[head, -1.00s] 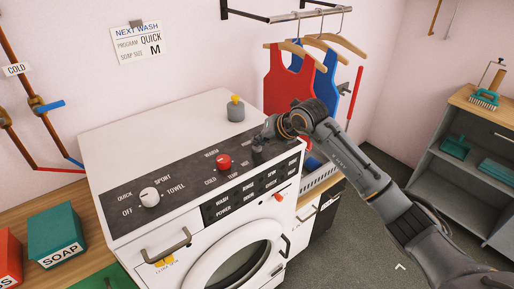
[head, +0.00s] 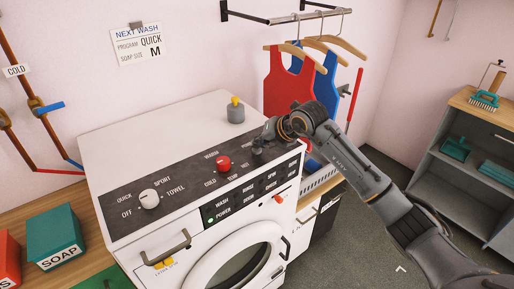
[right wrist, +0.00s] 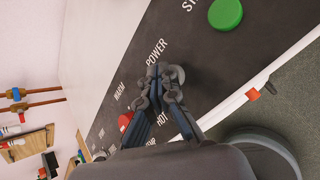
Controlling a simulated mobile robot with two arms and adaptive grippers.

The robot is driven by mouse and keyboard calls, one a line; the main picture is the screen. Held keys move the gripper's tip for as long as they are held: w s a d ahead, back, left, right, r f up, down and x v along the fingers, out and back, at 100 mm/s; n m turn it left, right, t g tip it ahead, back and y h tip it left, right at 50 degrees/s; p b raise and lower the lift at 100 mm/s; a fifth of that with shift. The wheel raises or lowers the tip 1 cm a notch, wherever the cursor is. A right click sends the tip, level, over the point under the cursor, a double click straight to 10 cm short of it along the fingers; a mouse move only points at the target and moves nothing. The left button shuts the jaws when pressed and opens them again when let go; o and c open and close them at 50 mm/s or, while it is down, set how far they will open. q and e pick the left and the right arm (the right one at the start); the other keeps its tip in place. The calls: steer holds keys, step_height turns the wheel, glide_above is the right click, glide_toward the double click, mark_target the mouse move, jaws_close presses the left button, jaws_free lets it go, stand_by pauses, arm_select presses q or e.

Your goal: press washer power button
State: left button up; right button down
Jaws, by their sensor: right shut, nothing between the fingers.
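The white washer (head: 140,118) has a dark control panel (head: 185,180) along its top front. The right wrist view shows a round grey power button (right wrist: 179,74) beside the word POWER. My right gripper (head: 257,148) is shut and empty at the panel's right part. In the right wrist view its fingertips (right wrist: 160,71) are at the button and partly cover it; I cannot tell if they touch it. My left gripper is not in view.
A red knob (head: 223,163) and a white knob (head: 149,198) stand up from the panel. A green button (right wrist: 226,13) is farther along it. A grey, yellow-topped object (head: 235,110) stands on the washer. Hanging clothes (head: 290,80) are behind my right arm.

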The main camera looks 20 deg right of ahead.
mark_target(259, 150)
steer(key=shift+r, duration=0.45)
steer(key=shift+r+p, duration=1.85)
steer(key=shift+r, duration=1.2)
